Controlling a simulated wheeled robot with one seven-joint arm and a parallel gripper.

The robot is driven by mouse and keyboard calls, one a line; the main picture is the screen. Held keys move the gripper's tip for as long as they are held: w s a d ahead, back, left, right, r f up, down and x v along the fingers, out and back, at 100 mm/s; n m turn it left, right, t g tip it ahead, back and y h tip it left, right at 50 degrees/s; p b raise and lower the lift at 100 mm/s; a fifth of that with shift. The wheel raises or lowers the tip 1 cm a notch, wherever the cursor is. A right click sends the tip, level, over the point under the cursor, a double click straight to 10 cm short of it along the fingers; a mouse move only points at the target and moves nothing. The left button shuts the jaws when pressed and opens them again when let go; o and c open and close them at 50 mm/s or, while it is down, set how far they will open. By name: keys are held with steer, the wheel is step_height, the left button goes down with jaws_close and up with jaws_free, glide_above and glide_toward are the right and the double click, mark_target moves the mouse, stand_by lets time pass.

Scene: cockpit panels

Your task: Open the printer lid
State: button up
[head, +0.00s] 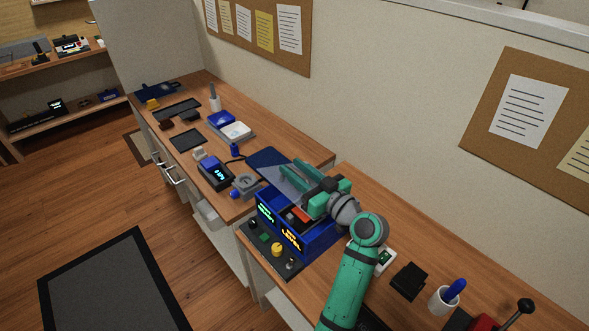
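The printer (292,230) is a blue box with lit labels on its front, on the right-hand wooden desk. A dark, glossy panel that looks like its lid (268,161) stands raised and tilted above the box. Part of the inside shows below it, with a red-orange piece (301,214). My gripper (288,167) is over the box at the panel's right part, its teal fingers pointing up-left. A gap shows between the fingers, and nothing is clearly held. Whether a finger touches the panel cannot be told. My gripper and wrist hide the box's right rear.
A dark control panel with knobs (271,248) lies in front of the printer. A blue device with a lit display (214,174) stands on the left desk. A black block (409,282) and a white cup (443,300) stand right of my arm.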

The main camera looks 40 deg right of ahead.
steer(key=shift+a+r, duration=0.1)
steer(key=shift+a, duration=0.1)
steer(key=s, duration=1)
steer(key=shift+s+d, duration=0.35)
steer(key=shift+s, duration=0.05)
steer(key=shift+a, duration=0.1)
